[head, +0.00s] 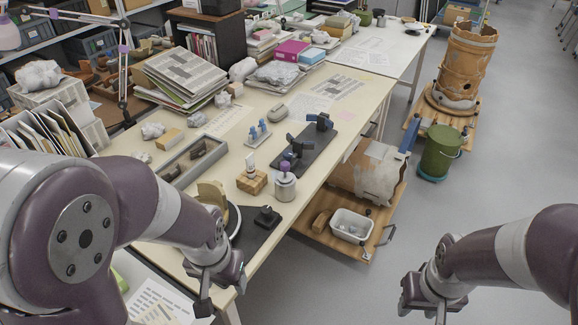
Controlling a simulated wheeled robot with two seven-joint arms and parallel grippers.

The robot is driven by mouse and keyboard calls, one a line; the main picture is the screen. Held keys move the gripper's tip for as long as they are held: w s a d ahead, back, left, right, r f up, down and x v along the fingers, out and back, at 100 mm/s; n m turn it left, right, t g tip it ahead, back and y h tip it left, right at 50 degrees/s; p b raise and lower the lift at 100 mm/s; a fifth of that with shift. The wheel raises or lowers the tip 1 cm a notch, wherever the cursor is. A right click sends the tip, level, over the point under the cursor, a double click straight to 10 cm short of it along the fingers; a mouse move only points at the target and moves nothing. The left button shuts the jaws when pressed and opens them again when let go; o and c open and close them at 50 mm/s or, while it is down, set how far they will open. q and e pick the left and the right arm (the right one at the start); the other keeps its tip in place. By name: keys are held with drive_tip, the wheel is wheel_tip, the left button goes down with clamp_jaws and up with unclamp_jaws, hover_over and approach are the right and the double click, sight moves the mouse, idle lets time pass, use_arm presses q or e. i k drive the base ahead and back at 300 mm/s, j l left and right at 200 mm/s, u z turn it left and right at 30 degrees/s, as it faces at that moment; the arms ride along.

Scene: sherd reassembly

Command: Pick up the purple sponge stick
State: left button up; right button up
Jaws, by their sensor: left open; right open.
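A small purple sponge tip (285,165) shows at the top of a grey jar (285,188) on the cream table. It looks like the sponge stick, upright; any stick below it is hidden by the jar. My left gripper (222,287) is open and empty at the near table edge, lower left of the jar and well apart from it. My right gripper (428,308) is at the bottom right over the floor, far from the jar; its fingertips are partly cut off by the frame edge.
A wooden block (251,181) with a pale upright piece stands just left of the jar. A dark board with clamps (305,145) lies behind it. A small black block (267,217) stands in front. A wooden dolly (340,238) stands on the floor right of the table.

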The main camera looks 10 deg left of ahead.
sight(284, 177)
drive_tip(key=u, duration=1.1)
drive_tip(key=i+l+u, duration=0.2)
drive_tip(key=l, duration=0.15)
drive_tip(key=i+l+u, duration=0.15)
drive_tip(key=l, duration=0.2)
drive_tip(key=i+l+u, duration=0.2)
drive_tip(key=l, duration=0.2)
drive_tip(key=i+l+u, duration=0.15)
drive_tip(key=l, duration=0.3)
drive_tip(key=l+u, duration=0.2)
drive_tip(key=l, duration=0.2)
drive_tip(key=i+l+u, duration=0.2)
drive_tip(key=l, duration=0.25)
drive_tip(key=k, duration=0.05)
